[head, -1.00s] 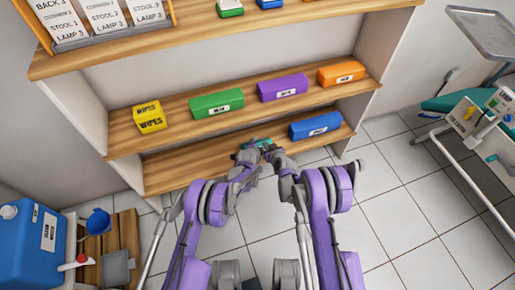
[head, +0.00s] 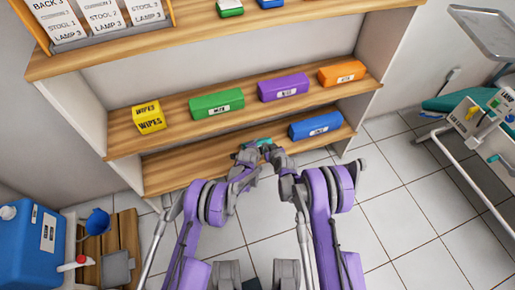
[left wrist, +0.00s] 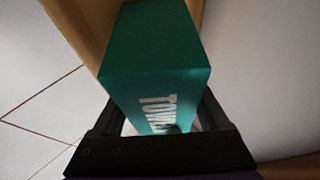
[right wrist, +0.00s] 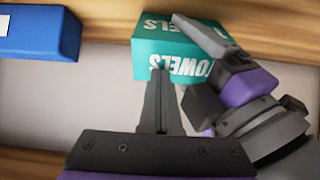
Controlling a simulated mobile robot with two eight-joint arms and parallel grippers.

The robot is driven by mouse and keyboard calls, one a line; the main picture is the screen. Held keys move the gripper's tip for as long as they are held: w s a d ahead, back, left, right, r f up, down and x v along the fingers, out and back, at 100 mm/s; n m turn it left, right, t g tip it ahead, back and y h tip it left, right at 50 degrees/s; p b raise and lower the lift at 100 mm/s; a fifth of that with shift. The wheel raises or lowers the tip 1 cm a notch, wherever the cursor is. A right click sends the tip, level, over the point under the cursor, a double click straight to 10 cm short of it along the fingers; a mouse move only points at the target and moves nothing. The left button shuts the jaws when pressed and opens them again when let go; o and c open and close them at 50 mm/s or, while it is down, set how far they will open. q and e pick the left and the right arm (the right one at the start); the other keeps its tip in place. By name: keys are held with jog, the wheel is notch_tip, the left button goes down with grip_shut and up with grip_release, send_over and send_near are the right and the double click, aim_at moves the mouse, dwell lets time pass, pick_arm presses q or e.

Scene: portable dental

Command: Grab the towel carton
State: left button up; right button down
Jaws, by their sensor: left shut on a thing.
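The towel carton is a teal box with white "TOWELS" lettering on the lower shelf, mostly hidden behind my grippers in the head view (head: 264,141). In the left wrist view the carton (left wrist: 155,55) sits between the fingers of my left gripper (left wrist: 160,112), which is shut on it. The carton (right wrist: 165,40) shows near the top of the right wrist view, with a finger of my left gripper along its right side. My right gripper (right wrist: 160,75) is shut and empty, its tips just in front of the carton's lettered side.
A blue carton (head: 316,125) lies to the right on the same shelf (head: 190,170). Yellow (head: 150,118), green (head: 217,103), purple (head: 284,87) and orange (head: 342,73) boxes stand on the shelf above. The lower shelf is clear to the left.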

pick_arm(q)
jog(key=shift+s+f, duration=0.15)
jog(key=shift+f, duration=0.15)
pick_arm(e)
jog(key=shift+s+r, duration=0.2)
jog(key=shift+r, duration=0.05)
pick_arm(q)
jog(key=shift+s, duration=0.1)
pick_arm(e)
jog(key=v, duration=1.1)
jog(key=shift+s, duration=0.25)
jog(key=shift+d+r, duration=0.1)
jog(key=shift+r, duration=0.05)
